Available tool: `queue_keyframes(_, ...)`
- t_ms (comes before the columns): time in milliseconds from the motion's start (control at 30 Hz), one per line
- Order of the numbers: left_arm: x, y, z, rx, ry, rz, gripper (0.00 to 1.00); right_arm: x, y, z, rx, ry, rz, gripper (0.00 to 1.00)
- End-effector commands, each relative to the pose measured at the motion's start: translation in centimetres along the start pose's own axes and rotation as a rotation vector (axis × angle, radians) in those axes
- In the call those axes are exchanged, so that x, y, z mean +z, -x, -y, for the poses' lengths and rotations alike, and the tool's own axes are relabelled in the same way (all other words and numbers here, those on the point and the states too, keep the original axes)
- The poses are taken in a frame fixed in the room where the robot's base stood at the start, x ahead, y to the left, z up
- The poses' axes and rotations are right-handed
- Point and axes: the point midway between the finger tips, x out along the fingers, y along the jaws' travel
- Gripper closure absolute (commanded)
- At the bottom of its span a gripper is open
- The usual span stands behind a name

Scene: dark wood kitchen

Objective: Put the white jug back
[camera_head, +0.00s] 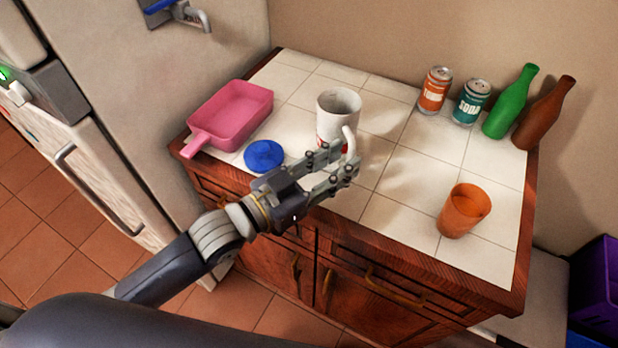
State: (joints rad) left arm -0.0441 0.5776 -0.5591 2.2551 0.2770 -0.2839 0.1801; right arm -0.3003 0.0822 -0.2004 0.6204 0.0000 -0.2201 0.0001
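The white jug (336,108) stands upright on the tiled counter, left of its middle, with its handle (349,141) toward the front right. A little red shows low on its side. My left gripper (345,162) reaches in from the lower left, its fingertips at the handle and in front of the jug's lower part. A gap shows between its two fingers. Whether they touch the handle cannot be told. The fingers hide part of the jug's base. My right gripper is not in view.
A pink pan (236,112) and a blue lid-like object (264,156) lie left of the jug. An orange cup (464,211) stands front right. Cans (434,91) (471,102), a green bottle (511,104) and a brown bottle (545,115) stand at the back right. The counter's middle is clear.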

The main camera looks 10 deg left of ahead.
Motion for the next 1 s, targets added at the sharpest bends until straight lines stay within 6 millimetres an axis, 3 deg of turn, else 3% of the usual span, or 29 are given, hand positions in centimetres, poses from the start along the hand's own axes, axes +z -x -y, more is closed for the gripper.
queue_keyframes(200,0.3,4.4,-0.1,0.001,0.001,0.004,0.69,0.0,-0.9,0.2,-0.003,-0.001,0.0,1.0)
queue_keyframes(400,0.2,6.8,0.0,-0.001,0.001,0.003,0.69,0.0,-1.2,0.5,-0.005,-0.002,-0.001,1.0)
queue_keyframes(600,0.1,7.9,0.0,0.001,0.002,0.001,0.69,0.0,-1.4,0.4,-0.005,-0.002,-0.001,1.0)
queue_keyframes(1000,0.0,8.0,0.0,0.001,0.001,0.0,0.69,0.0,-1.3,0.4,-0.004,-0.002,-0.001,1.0)
